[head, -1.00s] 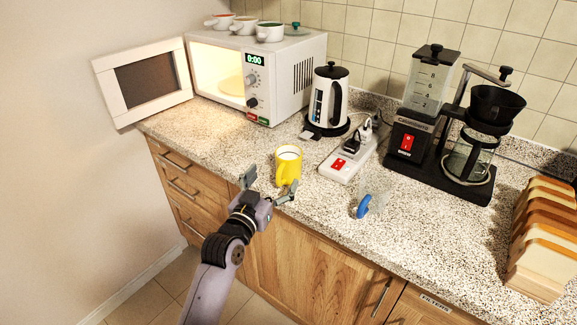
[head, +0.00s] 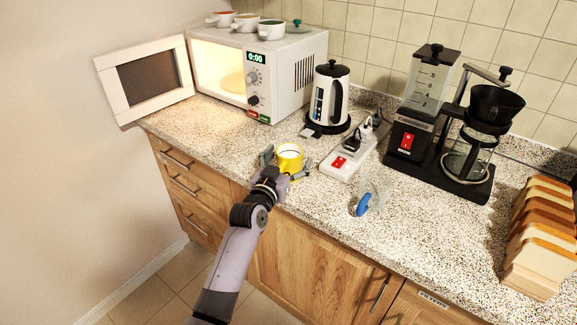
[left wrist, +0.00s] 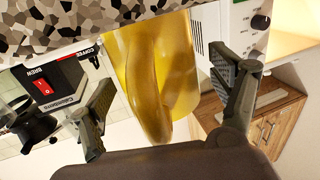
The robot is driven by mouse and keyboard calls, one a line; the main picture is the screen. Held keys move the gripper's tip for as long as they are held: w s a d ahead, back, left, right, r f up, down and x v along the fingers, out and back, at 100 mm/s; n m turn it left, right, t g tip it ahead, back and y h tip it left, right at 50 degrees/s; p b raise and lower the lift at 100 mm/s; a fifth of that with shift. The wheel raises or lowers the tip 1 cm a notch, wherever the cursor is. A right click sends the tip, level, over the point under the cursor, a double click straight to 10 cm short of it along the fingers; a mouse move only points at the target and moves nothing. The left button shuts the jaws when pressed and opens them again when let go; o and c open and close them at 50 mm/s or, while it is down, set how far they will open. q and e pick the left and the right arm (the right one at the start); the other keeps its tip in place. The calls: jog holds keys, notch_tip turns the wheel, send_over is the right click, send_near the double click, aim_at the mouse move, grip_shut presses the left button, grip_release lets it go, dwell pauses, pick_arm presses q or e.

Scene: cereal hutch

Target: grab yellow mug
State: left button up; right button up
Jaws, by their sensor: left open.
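The yellow mug (head: 289,155) stands upright on the speckled counter near its front edge, in front of the kettle. My left gripper (head: 287,166) is open, with one finger on each side of the mug. In the left wrist view the mug (left wrist: 180,65) fills the middle, its handle facing the camera between the spread fingers of my left gripper (left wrist: 165,100). That view is turned upside down. I cannot tell whether either finger touches the mug. The mug's lower part is partly hidden by the gripper in the head view. My right gripper is not in view.
A white power strip (head: 345,160) lies just right of the mug, with the kettle (head: 329,97) behind it. A clear cup with a blue handle (head: 362,204) stands at the right. The microwave (head: 285,75) is open at the left. The counter (head: 215,130) left of the mug is clear.

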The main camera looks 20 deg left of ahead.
pick_arm(q)
jog(key=shift+c, duration=0.4)
jog(key=shift+r, duration=0.1)
jog(key=c, duration=1.6)
jog(key=shift+r, duration=0.15)
